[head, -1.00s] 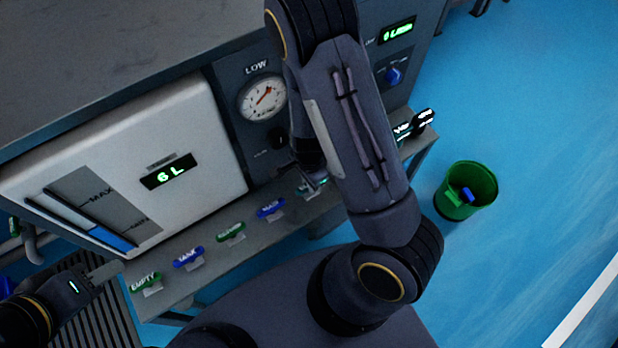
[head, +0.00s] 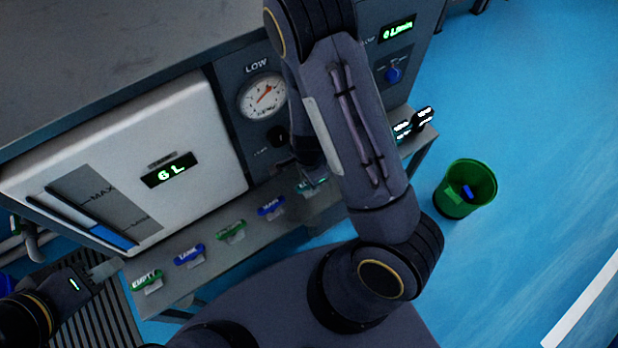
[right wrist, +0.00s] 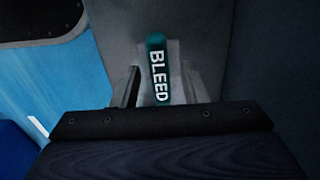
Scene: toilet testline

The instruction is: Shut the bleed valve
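The bleed valve has a teal handle (right wrist: 158,72) lettered BLEED, seen upright in the right wrist view on a grey mount. In the head view the bleed handle (head: 312,187) is partly hidden by my right arm. My right gripper (right wrist: 161,88) is open, with one finger on each side of the handle. Gaps show between the fingers and the handle. In the head view my right gripper is mostly hidden behind its arm. My left gripper (head: 108,269) is at the lower left, near the EMPTY valve, and its fingers are too unclear to judge.
A row of valves sits on the grey ledge: EMPTY (head: 146,280), TANK (head: 189,254), a green one (head: 231,231) and a blue one (head: 271,207). A pressure gauge (head: 263,97) is on the panel above. A green bin (head: 466,189) stands on the blue floor.

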